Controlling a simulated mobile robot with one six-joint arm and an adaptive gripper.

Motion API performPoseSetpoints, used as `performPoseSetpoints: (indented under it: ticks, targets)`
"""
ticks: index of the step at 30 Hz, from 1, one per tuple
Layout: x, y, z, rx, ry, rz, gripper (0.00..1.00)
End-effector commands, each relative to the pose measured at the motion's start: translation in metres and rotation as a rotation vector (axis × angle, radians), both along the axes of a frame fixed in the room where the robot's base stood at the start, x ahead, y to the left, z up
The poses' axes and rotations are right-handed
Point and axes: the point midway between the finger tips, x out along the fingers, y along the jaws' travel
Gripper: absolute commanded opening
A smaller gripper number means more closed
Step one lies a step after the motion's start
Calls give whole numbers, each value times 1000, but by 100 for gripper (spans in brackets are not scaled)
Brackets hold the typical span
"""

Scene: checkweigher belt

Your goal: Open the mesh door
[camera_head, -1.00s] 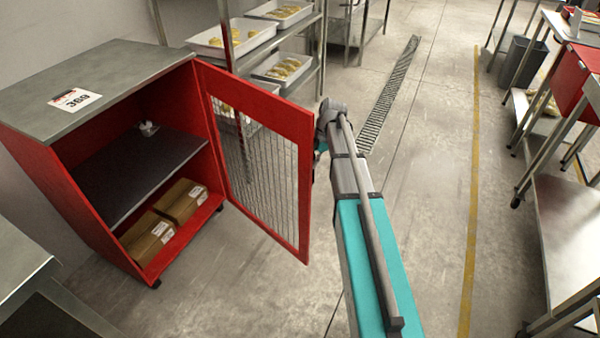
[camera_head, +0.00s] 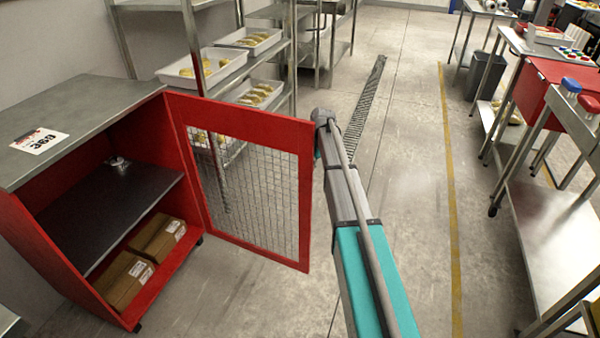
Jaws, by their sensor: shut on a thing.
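The red-framed mesh door (camera_head: 303,210) stands wide open from the red cabinet (camera_head: 60,250), hinged at the cabinet's right front edge. Its wire mesh (camera_head: 250,190) faces me. My arm reaches forward to the door's free edge. My gripper (camera_head: 318,150) is at that edge, mostly hidden by the door and my own wrist, and is shut on the door. The handle and fingertips cannot be made out. Inside the cabinet are a dark shelf (camera_head: 110,215) with a small metal item (camera_head: 118,165) on it, and cardboard boxes (camera_head: 125,278) below.
A metal rack (camera_head: 190,45) with trays of yellow food (camera_head: 205,68) stands behind the door. Steel tables (camera_head: 560,215) and a grey bin (camera_head: 487,75) line the right side. The floor between the door and the tables is clear, with a yellow line (camera_head: 450,190).

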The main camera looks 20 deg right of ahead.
Motion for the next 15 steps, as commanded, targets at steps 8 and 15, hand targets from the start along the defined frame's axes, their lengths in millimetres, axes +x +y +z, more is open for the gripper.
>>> performPoseSetpoints:
  ticks: [8, 15]
  targets:
    - [-2, 0, 0, -7, 5, 1, 40]
    - [0, 4, 0, -5, 2, 5, 51]
